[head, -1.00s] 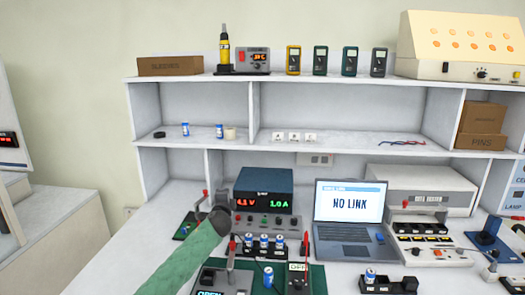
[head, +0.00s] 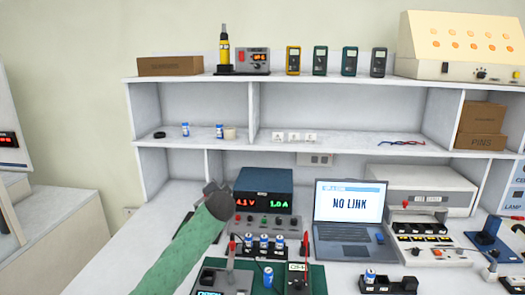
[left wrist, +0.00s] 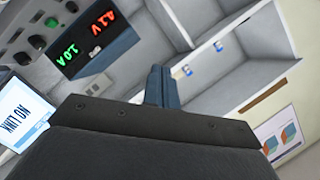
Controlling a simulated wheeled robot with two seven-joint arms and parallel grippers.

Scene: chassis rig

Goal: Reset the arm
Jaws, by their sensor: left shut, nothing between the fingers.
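My left arm, in a green sleeve, comes in from the bottom left of the head view. Its left gripper (head: 210,188) is raised above the bench, in front of the shelf unit and just left of the power supply (head: 264,180). In the left wrist view the fingers (left wrist: 160,75) are together with nothing between them. They point toward the shelf compartments, clear of any object. The power supply reads 4.1 V and 1.0 A. My right gripper is not in view.
A laptop (head: 350,210) shows NO LINK. A holder with several blue-and-white cells (head: 263,243) and a loose cell (head: 268,277) stand near the arm. A black tray (head: 388,286) is at front right.

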